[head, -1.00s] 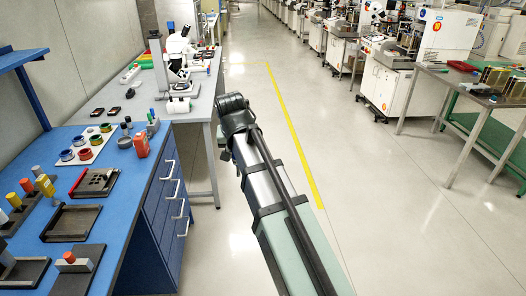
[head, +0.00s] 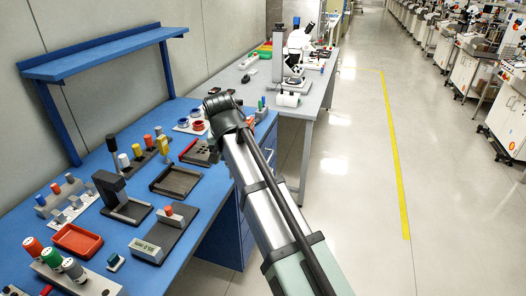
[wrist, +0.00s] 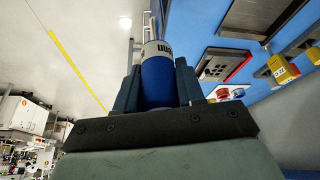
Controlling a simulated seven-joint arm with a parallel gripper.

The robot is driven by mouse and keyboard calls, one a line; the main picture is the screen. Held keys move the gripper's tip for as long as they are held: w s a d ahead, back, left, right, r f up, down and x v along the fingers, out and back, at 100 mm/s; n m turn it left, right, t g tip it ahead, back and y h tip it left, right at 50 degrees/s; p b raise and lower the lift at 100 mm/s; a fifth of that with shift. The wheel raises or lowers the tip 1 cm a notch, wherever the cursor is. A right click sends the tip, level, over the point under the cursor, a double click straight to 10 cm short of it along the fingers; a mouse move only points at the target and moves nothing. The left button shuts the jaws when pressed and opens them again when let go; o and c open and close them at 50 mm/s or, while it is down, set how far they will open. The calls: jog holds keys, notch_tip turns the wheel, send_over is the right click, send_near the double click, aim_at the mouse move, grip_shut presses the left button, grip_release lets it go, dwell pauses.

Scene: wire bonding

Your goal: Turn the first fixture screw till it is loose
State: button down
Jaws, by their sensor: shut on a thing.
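In the wrist view, my gripper (wrist: 157,78) is shut on a blue cylindrical handle (wrist: 158,86) with a white band bearing dark lettering. In the head view only my arm shows; the gripper is not visible. No fixture screw can be made out for certain. On the blue bench (head: 125,178), a dark plate (head: 190,238) carries a block with an orange-red top. A dark tray with a red edge (head: 196,152) lies further back, partly behind my arm.
A black upright stand (head: 112,190), an empty dark tray (head: 175,182), a red tray (head: 77,240) and a rack of bottles (head: 75,270) crowd the bench. A blue shelf (head: 105,55) overhangs its back. A grey table with a microscope (head: 298,45) stands beyond.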

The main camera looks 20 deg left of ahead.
jog(key=s+a+n+y, duration=0.2)
jog(key=s+a+n, duration=0.2)
jog(key=s+a, duration=2)
jog(key=s+a+n, duration=0.1)
jog(key=s+a, duration=0.3)
jog(key=s, duration=0.5)
jog(key=s+a+n+g, duration=0.1)
jog(key=s+a, duration=0.3)
jog(key=s, duration=0.5)
jog(key=s+a+n, duration=0.1)
jog(key=s+a, duration=0.3)
jog(key=s, duration=0.6)
jog(key=shift+a+n+g+y, duration=0.3)
jog(key=shift+a, duration=0.1)
